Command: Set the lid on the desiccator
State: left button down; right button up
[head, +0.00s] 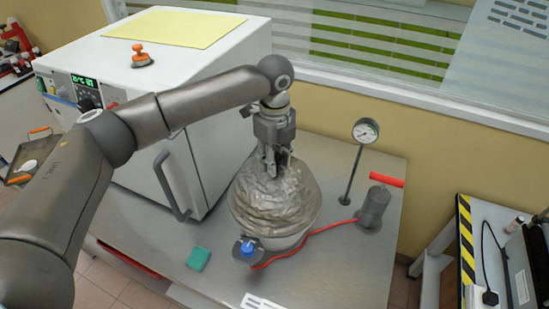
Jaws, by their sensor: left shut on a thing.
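The desiccator (282,242) stands on the grey metal table, a round vessel with a pale lower rim. Its lid (272,203), a shiny, glass-like dome, is directly over the vessel. Whether the lid touches the rim all around or hangs slightly above it, I cannot tell. My left gripper (271,168) points down from above and is shut on the top of the lid; its fingers hide the knob. My right gripper is not in view.
A white oven (185,130) with a grey handle stands behind left. A pressure gauge (366,131) on a stand and a grey pump (374,205) with a red handle are at right. A red hose (315,233) runs to the blue-capped valve (247,249). A green sponge (198,258) lies front left.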

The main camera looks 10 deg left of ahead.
pick_arm(q)
jog(key=shift+r, duration=0.1)
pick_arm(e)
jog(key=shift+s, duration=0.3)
pick_arm(q)
jog(key=shift+f, duration=0.5)
jog(key=c, duration=1)
grip_release()
jog(key=shift+f, duration=0.1)
